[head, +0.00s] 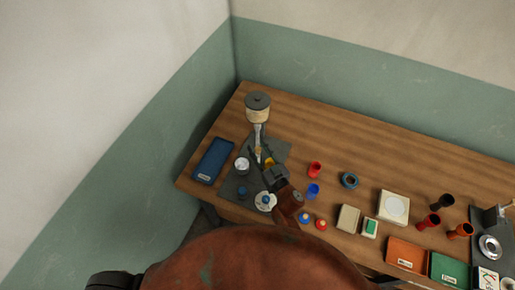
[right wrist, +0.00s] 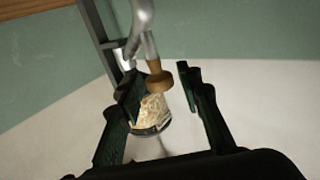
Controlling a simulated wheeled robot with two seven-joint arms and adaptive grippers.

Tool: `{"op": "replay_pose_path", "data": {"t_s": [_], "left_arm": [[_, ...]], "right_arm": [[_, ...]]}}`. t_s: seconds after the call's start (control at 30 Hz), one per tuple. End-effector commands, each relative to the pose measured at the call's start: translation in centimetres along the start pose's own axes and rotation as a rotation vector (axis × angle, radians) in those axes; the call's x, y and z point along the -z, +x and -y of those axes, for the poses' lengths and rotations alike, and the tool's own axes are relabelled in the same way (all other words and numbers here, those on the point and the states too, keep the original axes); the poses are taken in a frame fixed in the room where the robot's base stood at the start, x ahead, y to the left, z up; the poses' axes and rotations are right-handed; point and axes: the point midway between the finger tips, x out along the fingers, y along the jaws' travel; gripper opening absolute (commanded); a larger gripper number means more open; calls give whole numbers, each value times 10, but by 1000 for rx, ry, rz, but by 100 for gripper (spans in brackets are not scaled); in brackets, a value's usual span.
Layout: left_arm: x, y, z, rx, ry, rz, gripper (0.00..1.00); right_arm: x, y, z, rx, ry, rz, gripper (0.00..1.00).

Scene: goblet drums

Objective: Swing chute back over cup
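A cream hopper (head: 257,115) with a dark lid stands at the back of the dark mat; its textured body also shows in the right wrist view (right wrist: 152,112). A grey metal chute (head: 258,133) hangs below it, with a brown knob (right wrist: 158,82) at its end in the right wrist view. A round, silver-rimmed cup (head: 242,164) stands on the mat, left of the chute. My right gripper (right wrist: 160,88) is open, its two fingers on either side of the knob, with a clear gap to the right finger. My left gripper is out of view.
A blue tray (head: 212,160) lies left of the dark mat (head: 233,185). A yellow object (head: 268,161) is close to my right gripper.

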Motion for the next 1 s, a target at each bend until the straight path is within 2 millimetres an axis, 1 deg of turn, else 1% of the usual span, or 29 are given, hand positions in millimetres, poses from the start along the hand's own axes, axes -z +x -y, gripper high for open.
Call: {"op": "replay_pose_path", "data": {"t_s": [0.3,0.43,0.57,0.8,0.9,1.0], "left_arm": [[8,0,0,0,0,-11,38],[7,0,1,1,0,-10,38],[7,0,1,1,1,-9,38],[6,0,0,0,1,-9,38],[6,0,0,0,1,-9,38],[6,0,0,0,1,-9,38]], "right_arm": [[0,-1,0,1,0,-1,38],[0,-9,0,1,0,-1,38],[-1,-30,0,1,0,1,38],[-1,-81,0,0,0,1,38],[-1,-98,0,0,1,1,38],[0,-110,0,0,1,0,38]]}}
